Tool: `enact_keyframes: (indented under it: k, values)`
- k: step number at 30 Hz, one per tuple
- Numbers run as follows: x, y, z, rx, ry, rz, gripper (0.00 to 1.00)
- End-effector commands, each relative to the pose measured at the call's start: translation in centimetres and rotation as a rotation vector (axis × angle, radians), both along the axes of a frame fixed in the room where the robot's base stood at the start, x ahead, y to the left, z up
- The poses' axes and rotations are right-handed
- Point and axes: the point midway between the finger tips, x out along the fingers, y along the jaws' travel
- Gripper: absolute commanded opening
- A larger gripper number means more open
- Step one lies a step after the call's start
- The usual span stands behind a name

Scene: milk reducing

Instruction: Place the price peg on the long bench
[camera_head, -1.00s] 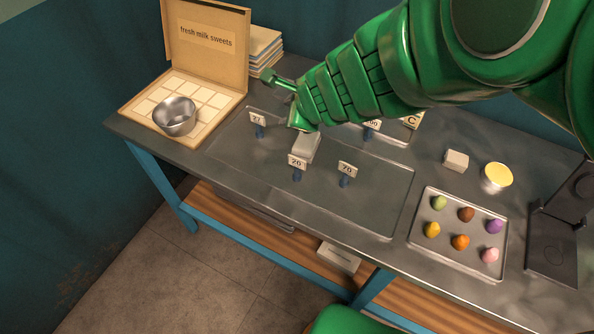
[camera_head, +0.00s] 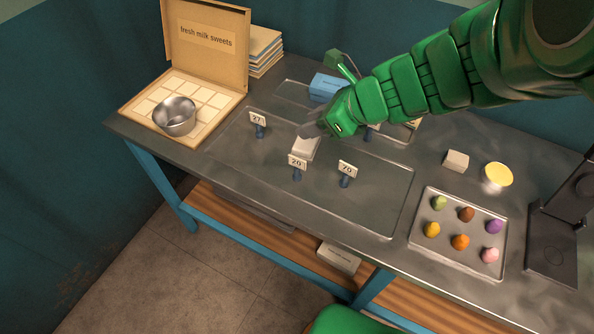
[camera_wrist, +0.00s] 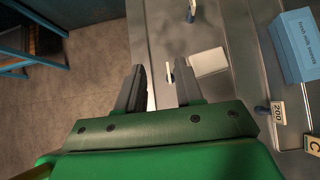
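Several price pegs, blue with white number cards, stand upright on the shallow tray (camera_head: 385,205) on the long steel bench (camera_head: 510,285). They are the 27 peg (camera_head: 258,121), the 20 peg (camera_head: 297,164) and the 70 peg (camera_head: 346,172). The 200 peg shows in the wrist view (camera_wrist: 277,110) beside the blue box. My gripper (camera_wrist: 161,76) is open, its dark fingers apart with nothing held between them. A thin white card edge shows beyond the fingers. In the head view my gripper is above and behind the white block (camera_head: 306,147), its fingertips hard to make out.
An open carton (camera_head: 208,36) with a metal bowl (camera_head: 175,116) is at the left. A tray of sweets (camera_head: 475,262), a pale cube (camera_head: 456,160) and a yellow-topped cup (camera_head: 497,176) are at the right. The tray's right part is clear.

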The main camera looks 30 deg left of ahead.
Motion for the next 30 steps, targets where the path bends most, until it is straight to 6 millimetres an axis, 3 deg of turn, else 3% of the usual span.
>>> enact_keyframes:
  k: [11, 24, 30]
  values:
    - [0.0, 0.0, -4.0, 0.003, 0.006, -0.003, 0.36]
    - [0.1, 0.0, -10.2, 0.002, 0.004, -0.004, 0.36]
    - [0.0, 0.2, -11.2, 0.001, 0.002, -0.001, 0.36]
